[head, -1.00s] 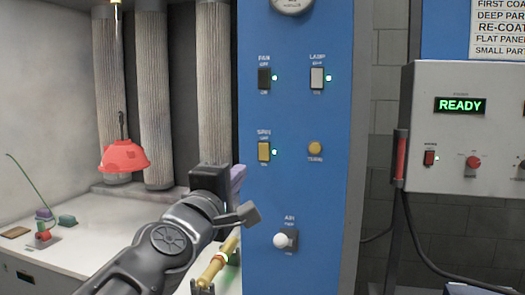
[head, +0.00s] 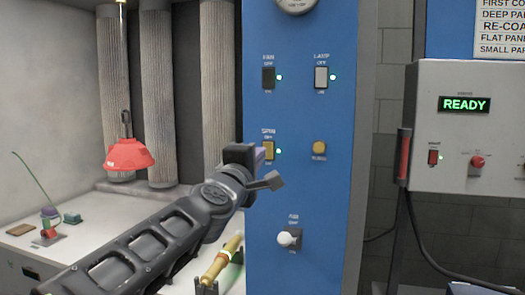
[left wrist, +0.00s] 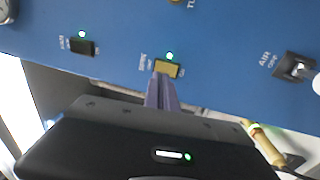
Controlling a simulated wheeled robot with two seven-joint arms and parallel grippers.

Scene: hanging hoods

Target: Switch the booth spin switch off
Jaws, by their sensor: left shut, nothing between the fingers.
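The spin switch (head: 269,151) is a yellow rocker on the blue panel (head: 300,190), below the black fan switch. Its small green light is lit. In the left wrist view the spin switch (left wrist: 167,68) sits just beyond my fingertips, its green light lit beside it. My left gripper (head: 262,153) is shut and empty, its purple fingers at the left edge of the spin switch. The left wrist view shows the shut fingers (left wrist: 162,78) at the switch's lower edge; I cannot tell whether they touch it. My right gripper is out of view.
The fan switch (head: 268,78), lamp switch (head: 321,77), round yellow button (head: 319,148) and white air knob (head: 289,237) share the panel. A red hood (head: 129,155) hangs at left. A grey control box (head: 470,180) reading READY stands at right.

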